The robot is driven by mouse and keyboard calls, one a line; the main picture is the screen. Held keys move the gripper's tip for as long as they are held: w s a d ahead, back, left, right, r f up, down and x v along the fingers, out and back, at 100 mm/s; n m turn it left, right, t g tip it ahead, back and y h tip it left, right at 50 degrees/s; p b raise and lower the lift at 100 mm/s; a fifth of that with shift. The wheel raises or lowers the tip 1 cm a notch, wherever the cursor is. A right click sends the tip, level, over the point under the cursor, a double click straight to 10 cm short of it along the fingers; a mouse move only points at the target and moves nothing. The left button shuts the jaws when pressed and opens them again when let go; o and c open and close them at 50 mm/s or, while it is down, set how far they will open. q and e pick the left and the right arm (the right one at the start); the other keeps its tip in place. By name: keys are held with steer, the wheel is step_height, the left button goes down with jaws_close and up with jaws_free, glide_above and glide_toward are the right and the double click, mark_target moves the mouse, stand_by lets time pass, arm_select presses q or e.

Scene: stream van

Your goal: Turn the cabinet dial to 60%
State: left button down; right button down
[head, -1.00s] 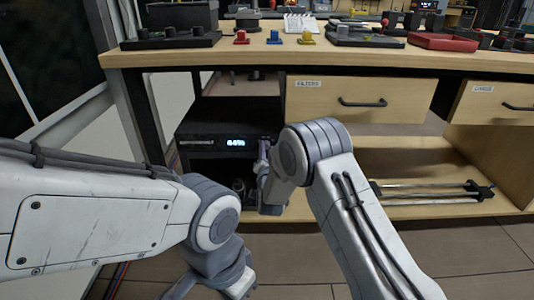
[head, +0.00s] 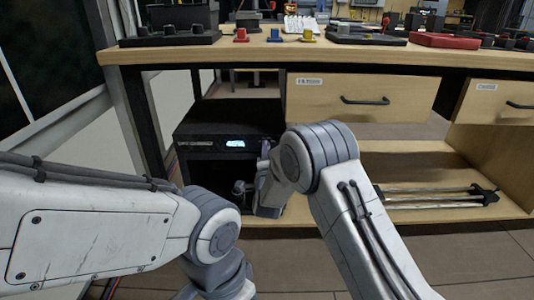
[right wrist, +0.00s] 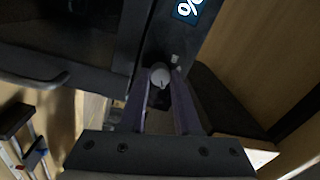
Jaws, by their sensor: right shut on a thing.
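The black cabinet (head: 205,138) stands under the desk, with a small lit display (head: 235,143) on its front; its figures are too blurred to read. In the right wrist view a percent sign on the display (right wrist: 187,9) shows at the top. The round grey dial (right wrist: 160,76) sits between the fingertips of my right gripper (right wrist: 161,80), which is shut on it. In the head view my right gripper (head: 264,152) is at the right edge of the cabinet front, and the dial is hidden there. My left arm reaches in low at the left; its gripper is not visible.
The desk (head: 260,55) overhangs the cabinet. A closed drawer (head: 345,97) with a dark handle is to the right, above an open wooden shelf (head: 420,205) with metal rods (head: 430,195). Switches and buttons stand on the desk. The floor in front is tiled.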

steer(key=shift+f, duration=0.1)
stand_by(0.3)
steer(key=c, duration=0.6)
jaws_free()
steer(key=s+p, duration=0.1)
steer(key=s, duration=0.2)
steer(key=s+p, duration=0.1)
steer(key=s, duration=0.3)
steer(key=s+p, duration=0.1)
steer(key=s, duration=0.2)
steer(key=shift+s+f, duration=0.25)
steer(key=shift+d, duration=0.1)
